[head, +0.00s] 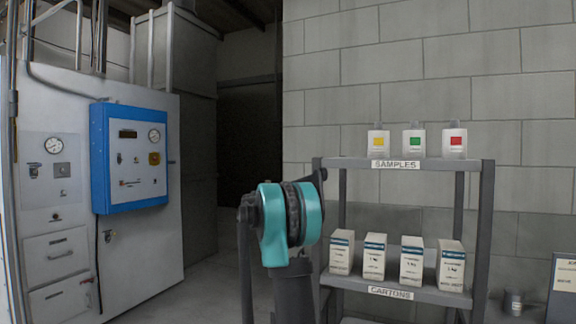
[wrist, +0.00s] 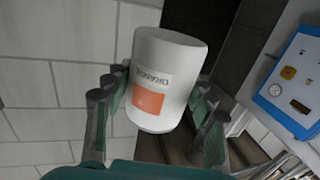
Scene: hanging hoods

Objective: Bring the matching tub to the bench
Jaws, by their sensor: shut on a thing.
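In the wrist view a white tub (wrist: 172,60) with an orange square and a small printed word, upside down in the picture, sits between the fingers of my gripper (wrist: 157,100). The fingers are closed on its two sides. The word appears to read ORANGE. In the head view my teal and black arm joint (head: 290,215) shows at the lower middle, but the gripper and the tub do not show there. No bench can be made out in either view.
A grey rack (head: 485,200) stands right of my arm. Its SAMPLES shelf holds white containers with yellow (head: 379,143), green (head: 414,143) and red (head: 455,143) squares; its CARTONS shelf holds several cartons (head: 411,262). A grey cabinet (head: 60,200) with a blue panel (head: 130,158) stands left.

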